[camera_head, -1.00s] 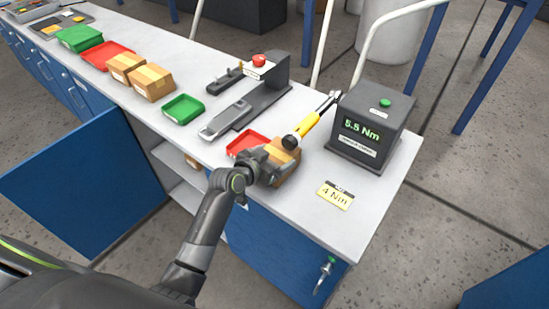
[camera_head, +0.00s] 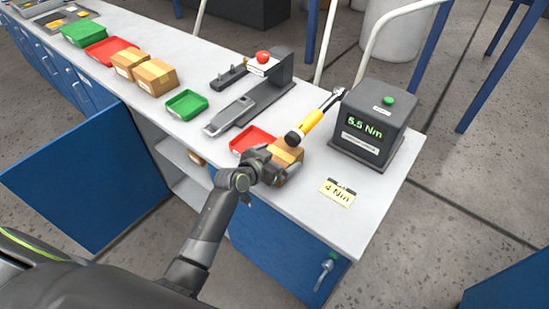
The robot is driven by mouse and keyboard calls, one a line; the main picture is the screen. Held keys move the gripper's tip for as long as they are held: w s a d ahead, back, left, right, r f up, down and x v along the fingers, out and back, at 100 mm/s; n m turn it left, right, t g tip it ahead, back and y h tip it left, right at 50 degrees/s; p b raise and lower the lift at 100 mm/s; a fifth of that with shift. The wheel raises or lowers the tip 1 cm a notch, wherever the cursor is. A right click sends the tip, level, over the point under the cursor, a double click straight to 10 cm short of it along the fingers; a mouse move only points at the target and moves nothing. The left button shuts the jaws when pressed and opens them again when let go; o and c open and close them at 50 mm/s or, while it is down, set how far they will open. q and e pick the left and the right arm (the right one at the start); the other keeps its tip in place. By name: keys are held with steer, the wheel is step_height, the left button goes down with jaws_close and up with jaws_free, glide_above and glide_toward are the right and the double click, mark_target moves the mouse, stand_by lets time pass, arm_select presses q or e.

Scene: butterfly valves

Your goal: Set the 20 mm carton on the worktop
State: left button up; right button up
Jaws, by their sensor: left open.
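A brown taped carton (camera_head: 288,153) appears to rest on the grey-white worktop (camera_head: 285,205), near its front edge and beside a red tray (camera_head: 254,139). I cannot read a size on it. My left gripper (camera_head: 279,167) is open at the carton's near left side, with its fingers close around that side; whether they touch is too small to tell. The gripper hides part of the carton. Two more taped cartons, one (camera_head: 129,62) and another (camera_head: 155,77), stand side by side farther left on the worktop. My right gripper is not in view.
A yellow-handled wrench (camera_head: 313,120) lies behind the carton. A dark tester (camera_head: 372,124) reading 5.5 Nm and a 4 Nm card (camera_head: 338,195) are to the right. A green tray (camera_head: 186,104) and a clamp fixture (camera_head: 254,101) are left. A blue cabinet door (camera_head: 80,185) hangs open.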

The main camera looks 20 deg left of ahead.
arm_select(q)
steer(key=shift+r, duration=0.1)
steer(key=b+v, duration=0.1)
steer(key=v, duration=1.1)
